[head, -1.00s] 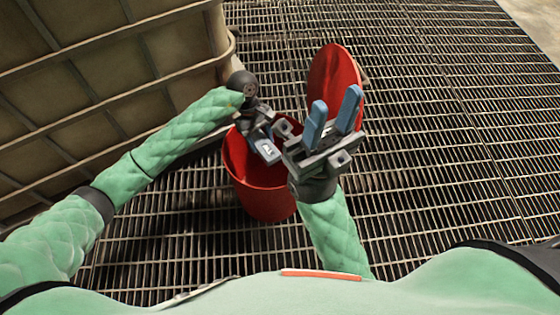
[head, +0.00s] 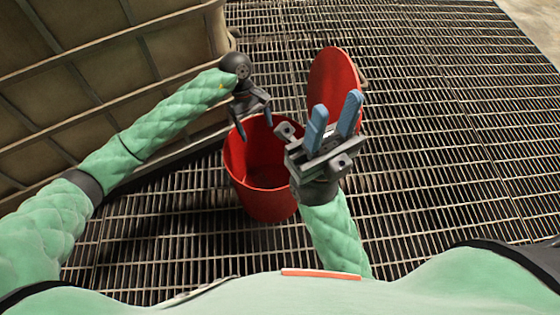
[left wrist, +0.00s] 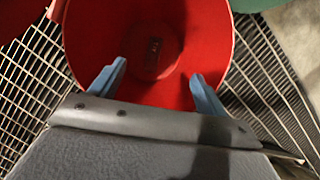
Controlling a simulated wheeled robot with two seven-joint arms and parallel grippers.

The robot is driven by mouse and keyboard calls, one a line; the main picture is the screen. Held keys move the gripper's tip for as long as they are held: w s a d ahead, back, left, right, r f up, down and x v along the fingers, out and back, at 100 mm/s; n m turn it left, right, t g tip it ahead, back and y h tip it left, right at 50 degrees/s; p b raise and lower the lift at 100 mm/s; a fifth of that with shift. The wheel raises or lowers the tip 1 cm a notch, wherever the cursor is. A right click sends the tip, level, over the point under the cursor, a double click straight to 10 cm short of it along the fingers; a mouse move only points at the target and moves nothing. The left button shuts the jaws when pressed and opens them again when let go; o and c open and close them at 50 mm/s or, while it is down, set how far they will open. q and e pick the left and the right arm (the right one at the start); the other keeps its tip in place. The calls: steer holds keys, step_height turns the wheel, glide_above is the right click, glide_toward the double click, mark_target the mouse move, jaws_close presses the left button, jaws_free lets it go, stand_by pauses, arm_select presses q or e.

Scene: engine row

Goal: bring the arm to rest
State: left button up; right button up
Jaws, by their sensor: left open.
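My left gripper (head: 255,127) is open and empty over the upper-left rim of the red bucket (head: 265,200), its fingers pointing down. In the left wrist view the two blue fingers (left wrist: 158,69) stand apart, with the red bucket (left wrist: 90,35) opening beyond them. A small dark thing (left wrist: 154,45) shows at the bucket's bottom, too unclear to name. My right gripper (head: 335,108) is open and empty, fingers pointing up, just right of the bucket.
A red lid (head: 331,75) stands tilted behind my right gripper. A large caged tank (head: 110,70) stands close on the left, beside my left arm. The metal grating floor (head: 450,150) is clear to the right.

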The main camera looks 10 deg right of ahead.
arm_select(q)
steer(key=shift+v, duration=0.8)
